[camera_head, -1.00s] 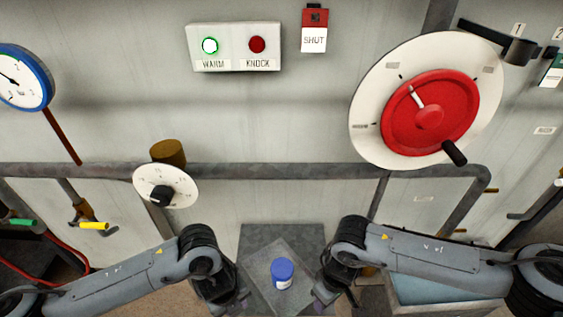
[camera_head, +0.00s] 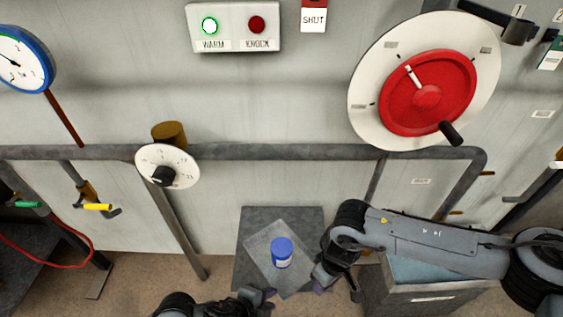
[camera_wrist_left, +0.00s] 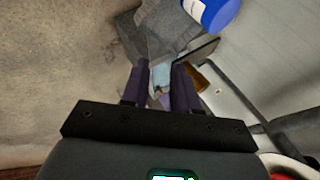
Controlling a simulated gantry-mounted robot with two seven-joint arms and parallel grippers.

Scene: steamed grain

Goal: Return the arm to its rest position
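My left gripper (camera_head: 269,299) is low in the head view, in front of and slightly left of the blue-lidded jar (camera_head: 281,253). In the left wrist view its two dark purple fingers (camera_wrist_left: 160,66) stand apart with nothing held between them. The jar stands upright on a grey plate (camera_head: 262,240), apart from the left gripper; its blue and white side shows at the top of the left wrist view (camera_wrist_left: 212,10). My right gripper (camera_head: 322,286) is beside the plate, right of the jar; its finger opening is not clear.
A stand with a blue top (camera_head: 415,270) is under my right arm. A pipe (camera_head: 290,153) runs along the wall behind, with a white dial (camera_head: 180,160) on the left and a red wheel (camera_head: 428,92) on the right.

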